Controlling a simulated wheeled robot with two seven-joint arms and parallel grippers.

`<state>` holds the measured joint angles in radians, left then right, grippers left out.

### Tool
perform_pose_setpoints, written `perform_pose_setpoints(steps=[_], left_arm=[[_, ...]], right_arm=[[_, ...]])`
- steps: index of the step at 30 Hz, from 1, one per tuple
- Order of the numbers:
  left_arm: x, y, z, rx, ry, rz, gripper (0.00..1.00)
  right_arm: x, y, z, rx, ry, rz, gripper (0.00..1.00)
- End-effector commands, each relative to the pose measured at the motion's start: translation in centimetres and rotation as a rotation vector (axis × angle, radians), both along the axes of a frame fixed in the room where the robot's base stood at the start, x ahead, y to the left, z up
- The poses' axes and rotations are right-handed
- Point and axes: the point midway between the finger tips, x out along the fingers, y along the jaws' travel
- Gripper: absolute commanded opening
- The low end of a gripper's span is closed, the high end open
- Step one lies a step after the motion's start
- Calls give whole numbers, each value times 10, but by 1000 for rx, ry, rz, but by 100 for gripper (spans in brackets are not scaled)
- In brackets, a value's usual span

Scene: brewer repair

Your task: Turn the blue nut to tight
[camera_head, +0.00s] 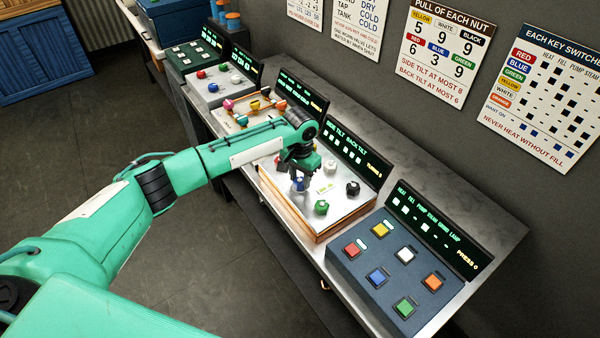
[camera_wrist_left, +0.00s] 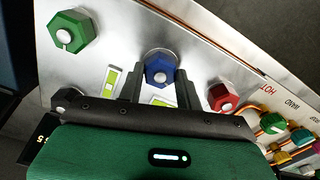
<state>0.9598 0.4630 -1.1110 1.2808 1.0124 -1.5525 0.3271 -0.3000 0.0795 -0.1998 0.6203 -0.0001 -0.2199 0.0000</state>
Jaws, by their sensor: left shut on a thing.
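The blue nut (camera_head: 299,184) is on the silver plate (camera_head: 341,208) in the head view, under my left gripper (camera_head: 299,178). In the left wrist view the blue nut (camera_wrist_left: 159,71) is a hexagon with a pale centre, between the two dark fingers of my left gripper (camera_wrist_left: 159,85). The fingers are shut on it from both sides. A green nut (camera_wrist_left: 72,32) and a red nut (camera_wrist_left: 222,97) flank it in the wrist view. The marking that would show how tight the blue nut is cannot be read. My right gripper is not in view.
The green nut (camera_head: 321,207) and black nut (camera_head: 353,188) stand close by on the plate. A display (camera_head: 350,157) rises behind it. A blue switch box (camera_head: 394,270) with coloured keys stands to the right. Wall charts (camera_head: 447,52) hang behind the bench.

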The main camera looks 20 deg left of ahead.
Motion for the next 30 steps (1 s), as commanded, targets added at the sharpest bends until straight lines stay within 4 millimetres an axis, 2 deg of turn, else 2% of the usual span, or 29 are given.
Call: perform_pose_setpoints(steps=[12,30], left_arm=[[0,-1,2,0,0,-395,12],[-1,-1,1,-1,-1,-915,12]], right_arm=[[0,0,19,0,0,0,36],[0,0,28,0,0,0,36]])
